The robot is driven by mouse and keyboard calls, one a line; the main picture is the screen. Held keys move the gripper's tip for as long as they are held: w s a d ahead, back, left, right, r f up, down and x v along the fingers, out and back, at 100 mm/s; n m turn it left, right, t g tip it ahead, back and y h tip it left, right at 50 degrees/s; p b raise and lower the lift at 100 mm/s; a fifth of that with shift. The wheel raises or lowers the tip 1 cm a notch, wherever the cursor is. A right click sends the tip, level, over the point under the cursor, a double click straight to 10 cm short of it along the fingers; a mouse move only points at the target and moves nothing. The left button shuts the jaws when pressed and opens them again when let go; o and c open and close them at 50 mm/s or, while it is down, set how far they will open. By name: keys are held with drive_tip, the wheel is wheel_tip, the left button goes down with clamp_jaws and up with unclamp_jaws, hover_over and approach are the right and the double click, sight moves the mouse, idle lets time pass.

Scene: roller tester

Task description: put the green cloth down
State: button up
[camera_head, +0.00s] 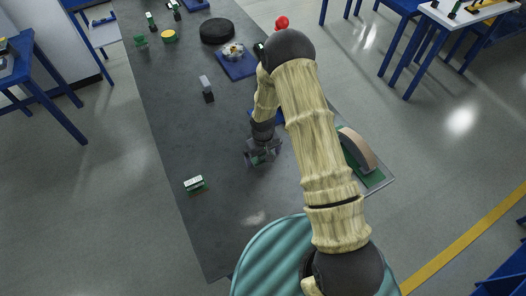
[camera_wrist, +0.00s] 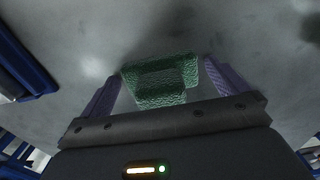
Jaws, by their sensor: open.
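The green cloth (camera_wrist: 162,78) is a textured, folded-looking piece between my gripper's two purple fingers in the wrist view. A gap shows between it and each finger. It appears to lie on the grey table, though its underside is hidden. My gripper (camera_wrist: 160,72) is open around it. In the head view my gripper (camera_head: 263,156) is low over the middle of the grey table (camera_head: 225,215), pointing down. There the cloth is mostly hidden by the gripper, with only a bit of green showing.
A small green-and-white block (camera_head: 194,183) lies to the left. A grey-black piece (camera_head: 206,88), a blue tray (camera_head: 243,70) and a black disc (camera_head: 217,31) are farther back. A curved piece (camera_head: 356,148) on a green board stands right. The table's near left is clear.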

wheel_tip(320, 180, up, 12)
drive_tip(key=b, duration=0.3)
drive_tip(key=shift+r+b, duration=0.15)
drive_tip(key=shift+b, duration=0.15)
idle(0.5)
drive_tip(key=s+d+r+m+t, duration=0.1)
drive_tip(key=s+d+r+m, duration=0.1)
drive_tip(key=s+d+r, duration=0.3)
drive_tip(key=s+d+r+m+t, duration=0.1)
drive_tip(key=s+d+r+m, duration=0.1)
drive_tip(key=s+d+r, duration=0.3)
drive_tip(key=s+r, duration=0.4)
drive_tip(key=s, duration=0.2)
drive_tip(key=shift+d+r+m+t, duration=0.15)
drive_tip(key=shift+m+t, duration=0.15)
idle(0.6)
